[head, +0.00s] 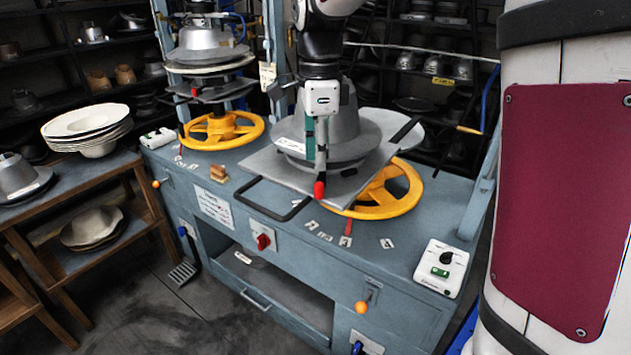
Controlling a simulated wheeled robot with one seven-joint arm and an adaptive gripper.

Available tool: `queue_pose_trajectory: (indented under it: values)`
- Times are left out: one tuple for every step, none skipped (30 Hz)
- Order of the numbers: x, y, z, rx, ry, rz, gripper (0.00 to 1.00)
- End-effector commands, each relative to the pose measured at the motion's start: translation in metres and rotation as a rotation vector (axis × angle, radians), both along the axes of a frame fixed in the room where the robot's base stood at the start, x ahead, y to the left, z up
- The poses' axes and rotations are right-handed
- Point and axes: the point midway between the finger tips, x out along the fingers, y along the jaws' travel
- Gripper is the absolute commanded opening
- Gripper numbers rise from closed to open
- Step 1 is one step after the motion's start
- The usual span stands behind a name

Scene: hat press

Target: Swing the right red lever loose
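The right press has a grey metal hat form (355,125) on a flat grey plate (268,172), above a yellow handwheel (400,195). A red lever tip (319,189) shows at the front of this plate. My gripper (319,168) points straight down in front of the hat form, its fingertips at or just above the red tip. I see the fingers nearly edge-on, so I cannot tell whether they are open or touch the lever. The rest of the lever is hidden. A smaller red piece (347,229) shows on the bench below.
The left press has its own yellow handwheel (222,130) and a red tip (194,91). A black loop handle (268,205) juts from the right plate. A white control box (441,268) sits at the bench's right. Stacked pale plates (88,125) stand on the left table.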

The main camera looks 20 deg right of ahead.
Motion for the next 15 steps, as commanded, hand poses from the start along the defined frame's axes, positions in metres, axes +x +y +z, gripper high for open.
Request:
queue_pose_trajectory:
  values:
    - [-0.002, 0.000, -0.010, 0.000, 0.005, 0.000, 0.25]
    - [-0.002, 0.000, -0.016, 0.000, 0.005, 0.000, 0.25]
    - [-0.002, 0.000, -0.024, 0.000, 0.005, 0.000, 0.25]
    - [-0.002, 0.000, -0.030, 0.000, 0.004, 0.000, 0.25]
    - [-0.002, 0.000, -0.035, 0.000, 0.005, 0.000, 0.25]
    - [-0.002, 0.000, -0.041, 0.000, 0.003, 0.000, 0.25]
    - [-0.002, 0.000, -0.046, 0.000, 0.003, 0.000, 0.25]
    - [-0.002, 0.000, -0.051, 0.000, 0.003, 0.000, 0.25]
    - [-0.001, 0.000, -0.056, 0.000, 0.003, 0.000, 0.25]
    - [-0.001, 0.000, -0.059, -0.001, 0.002, 0.000, 0.25]
    - [-0.001, 0.000, -0.062, -0.001, 0.001, 0.000, 0.25]
    - [-0.001, 0.000, -0.066, 0.000, 0.001, 0.000, 0.25]
    - [-0.001, 0.000, -0.068, 0.000, 0.001, 0.000, 0.25]
    - [-0.001, 0.000, -0.070, 0.000, 0.001, 0.000, 0.25]
    - [-0.001, 0.000, -0.072, 0.000, 0.001, 0.001, 0.25]
